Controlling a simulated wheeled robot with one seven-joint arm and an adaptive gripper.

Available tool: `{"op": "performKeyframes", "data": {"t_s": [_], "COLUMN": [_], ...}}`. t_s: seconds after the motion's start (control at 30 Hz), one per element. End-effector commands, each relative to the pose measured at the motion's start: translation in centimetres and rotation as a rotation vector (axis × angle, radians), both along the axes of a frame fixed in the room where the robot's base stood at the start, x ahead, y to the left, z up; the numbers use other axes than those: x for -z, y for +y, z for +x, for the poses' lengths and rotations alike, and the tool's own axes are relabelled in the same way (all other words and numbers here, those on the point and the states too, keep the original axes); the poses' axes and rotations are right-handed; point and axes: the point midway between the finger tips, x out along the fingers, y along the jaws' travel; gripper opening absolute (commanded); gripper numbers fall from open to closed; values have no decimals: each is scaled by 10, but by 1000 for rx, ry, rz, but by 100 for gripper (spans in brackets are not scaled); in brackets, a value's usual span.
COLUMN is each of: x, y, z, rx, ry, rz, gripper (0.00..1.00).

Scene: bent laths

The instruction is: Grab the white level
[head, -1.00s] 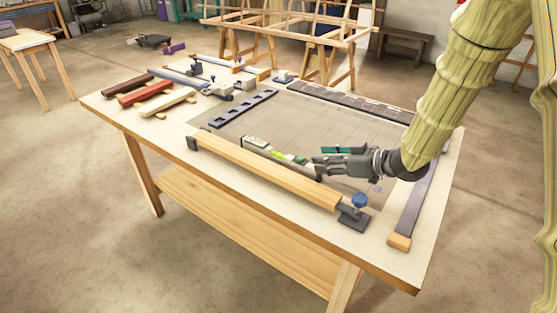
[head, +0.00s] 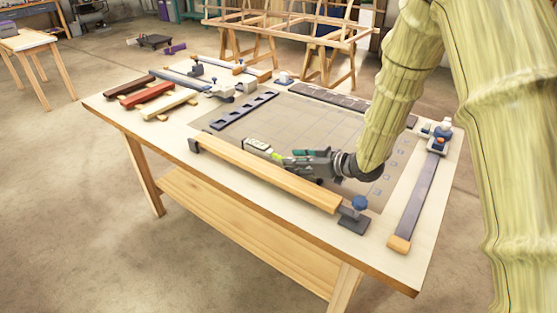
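The white level (head: 257,146) lies on the grey gridded mat, just behind a long wooden bar and roughly along it. Its left end and a bright green part show; its right part is hidden by my gripper (head: 293,161). My gripper is low over the mat at the level's right part, with its fingers pointing left. The fingers overlap the level in the picture. I cannot tell whether they touch it or how far apart they are.
The wooden bar (head: 265,173) with a blue-knobbed clamp end (head: 359,204) runs along the front. Another clamp (head: 420,195) lies at the right. A dark slotted strip (head: 243,111) lies behind the level. Coloured laths (head: 148,97) and more clamps fill the back left. The mat's middle (head: 310,122) is clear.

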Motion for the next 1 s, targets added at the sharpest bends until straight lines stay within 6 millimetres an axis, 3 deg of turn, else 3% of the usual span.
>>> {"op": "performKeyframes", "data": {"t_s": [0.23, 0.43, 0.77, 1.0], "x": [1, 1, -2, -27], "y": [1, 1, 1, 1], "z": [1, 1, 1, 2], "rx": [1, 0, 1, 1], "ry": [0, 0, -2, -4], "rz": [0, 0, 0, 0], "gripper": [37, 1, 0, 0]}}
